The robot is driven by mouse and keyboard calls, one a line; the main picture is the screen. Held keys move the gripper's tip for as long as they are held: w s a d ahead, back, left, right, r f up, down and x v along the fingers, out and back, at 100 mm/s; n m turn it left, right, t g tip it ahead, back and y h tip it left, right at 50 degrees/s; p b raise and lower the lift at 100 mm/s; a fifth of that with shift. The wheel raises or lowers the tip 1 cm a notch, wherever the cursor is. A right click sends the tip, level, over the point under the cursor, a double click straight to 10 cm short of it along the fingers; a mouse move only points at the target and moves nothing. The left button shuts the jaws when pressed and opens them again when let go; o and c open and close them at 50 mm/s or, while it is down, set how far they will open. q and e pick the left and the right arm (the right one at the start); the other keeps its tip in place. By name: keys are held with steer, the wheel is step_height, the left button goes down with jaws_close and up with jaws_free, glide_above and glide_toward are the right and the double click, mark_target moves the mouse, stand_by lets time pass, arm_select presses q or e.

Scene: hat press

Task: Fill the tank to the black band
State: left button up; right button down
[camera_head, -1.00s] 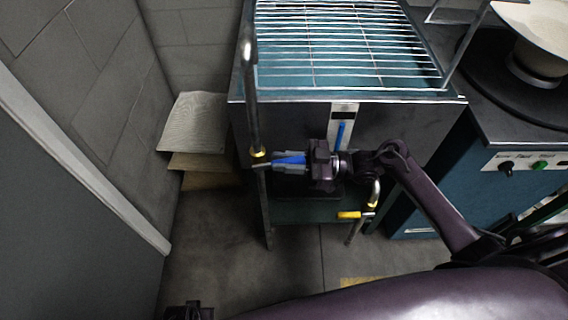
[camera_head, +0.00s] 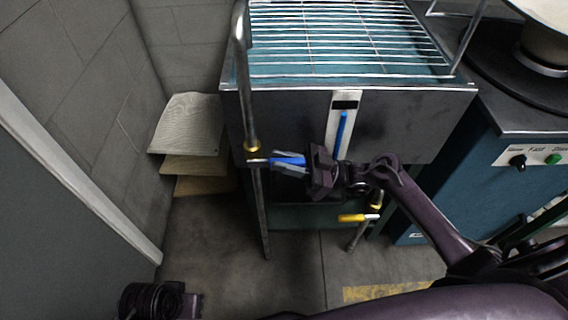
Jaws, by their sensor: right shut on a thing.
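The tank (camera_head: 400,118) is a dark box under a wire rack. Its front carries a white gauge (camera_head: 333,132) with a black band (camera_head: 345,104) near the top. A blue column (camera_head: 342,134) in the gauge reaches up to just below the band. A blue valve lever (camera_head: 297,161) points sideways from the brass-fitted pipe (camera_head: 252,120) at the tank's left. My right gripper (camera_head: 284,163) is shut on the blue lever. My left gripper (camera_head: 160,301) is low at the bottom left, away from the tank; its fingers cannot be made out.
A yellow-handled valve (camera_head: 352,218) sits on a short pipe below the tank, under my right arm. Flat sheets (camera_head: 188,125) are stacked by the wall at left. A teal machine with a control panel (camera_head: 535,156) stands at right. The floor in front is open.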

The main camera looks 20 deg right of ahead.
arm_select(q)
steer(key=shift+r, duration=0.15)
arm_select(e)
steer(key=c, duration=1.3)
jaws_free()
arm_select(q)
steer(key=shift+w+d+f+t+h+b, duration=0.25)
steer(key=shift+w+d+t+b, duration=0.1)
steer(key=shift+d+b, duration=0.25)
steer(key=shift+w+d+f+t+h+b, duration=0.2)
steer(key=shift+d+t+b, duration=0.2)
steer(key=shift+d, duration=0.25)
arm_select(e)
steer(key=v, duration=0.7)
steer(key=shift+s+d+f, duration=0.1)
steer(key=shift+d+f, duration=0.1)
steer(key=shift+d, duration=0.15)
